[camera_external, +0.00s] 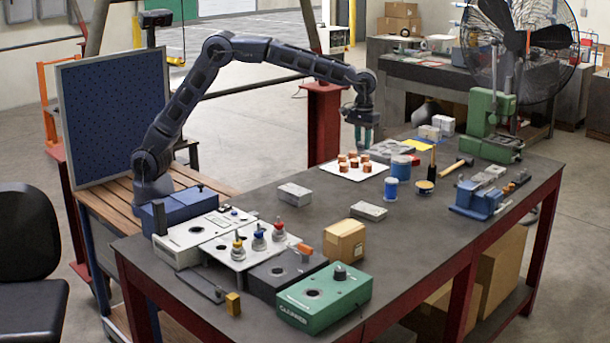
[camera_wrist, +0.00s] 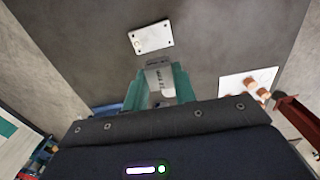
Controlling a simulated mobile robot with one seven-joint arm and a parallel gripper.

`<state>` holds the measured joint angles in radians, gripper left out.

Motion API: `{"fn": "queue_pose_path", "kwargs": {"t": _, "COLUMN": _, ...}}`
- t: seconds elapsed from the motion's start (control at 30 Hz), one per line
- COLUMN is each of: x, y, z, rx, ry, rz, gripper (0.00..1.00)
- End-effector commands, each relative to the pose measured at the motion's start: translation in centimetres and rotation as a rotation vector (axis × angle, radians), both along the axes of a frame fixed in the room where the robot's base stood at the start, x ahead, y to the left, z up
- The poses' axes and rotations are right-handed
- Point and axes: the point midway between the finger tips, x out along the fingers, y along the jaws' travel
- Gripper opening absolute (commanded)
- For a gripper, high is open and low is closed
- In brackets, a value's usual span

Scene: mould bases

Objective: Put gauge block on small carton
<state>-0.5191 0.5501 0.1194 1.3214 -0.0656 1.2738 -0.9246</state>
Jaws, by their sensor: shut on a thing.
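My gripper (camera_external: 364,138), with green fingers, hangs over the far part of the grey table, above and behind the white plate. In the wrist view my gripper (camera_wrist: 160,80) is shut on a small silvery block with dark marks, the gauge block (camera_wrist: 158,76). The block sticks out past the fingertips. In the external view I cannot make out the block between the fingers. The small carton (camera_external: 344,241), a tan box with a pale label, stands on the near middle of the table, well apart from my gripper. Its top looks bare.
A white plate (camera_external: 354,172) holds several copper pieces. Grey metal blocks (camera_external: 294,193) and (camera_external: 369,210) lie near the carton. A green box (camera_external: 323,298) stands in front.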

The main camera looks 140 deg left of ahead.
Motion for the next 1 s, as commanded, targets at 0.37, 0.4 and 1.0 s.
{"fn": "queue_pose_path", "kwargs": {"t": 0.37, "x": 10.2, "y": -13.2, "z": 3.5, "rx": 0.001, "ry": -0.001, "rz": -0.004, "gripper": 0.0}}
{"fn": "queue_pose_path", "kwargs": {"t": 0.4, "x": 11.0, "y": -14.7, "z": 3.9, "rx": 0.001, "ry": -0.002, "rz": -0.003, "gripper": 0.0}}
{"fn": "queue_pose_path", "kwargs": {"t": 1.0, "x": 16.9, "y": -28.4, "z": 6.5, "rx": 0.0, "ry": 0.001, "rz": 0.007, "gripper": 0.0}}
